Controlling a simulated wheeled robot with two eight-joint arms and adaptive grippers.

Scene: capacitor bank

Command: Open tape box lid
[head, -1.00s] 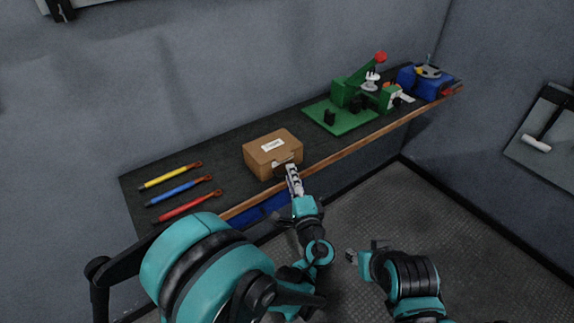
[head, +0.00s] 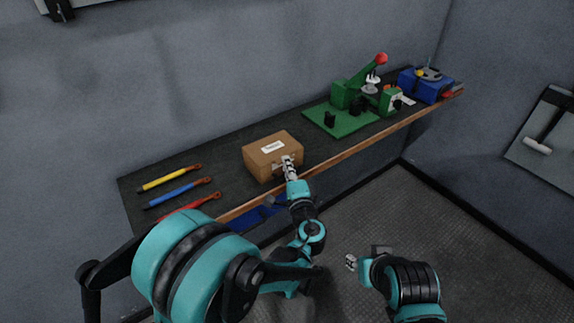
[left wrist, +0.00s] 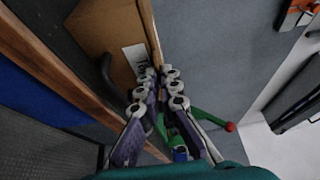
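The brown tape box (head: 257,164) with a white label on top stands at the front edge of the bench, and its lid looks down. It also shows in the left wrist view (left wrist: 98,25), with part of the label and a dark curved handle (left wrist: 108,78). My left gripper (head: 288,163) is at the box's front side, by the upper edge. In the left wrist view its fingers (left wrist: 158,76) are close together beside the label, and no grasp on the lid shows. Contact is unclear. My right gripper (head: 351,262) hangs low, away from the bench; its fingers are too small to judge.
The bench (head: 228,146) holds yellow, blue and red tools (head: 170,178) left of the box. A green press (head: 345,118) and a blue device (head: 422,88) stand to the right. A blue bin (head: 252,217) is below the front edge.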

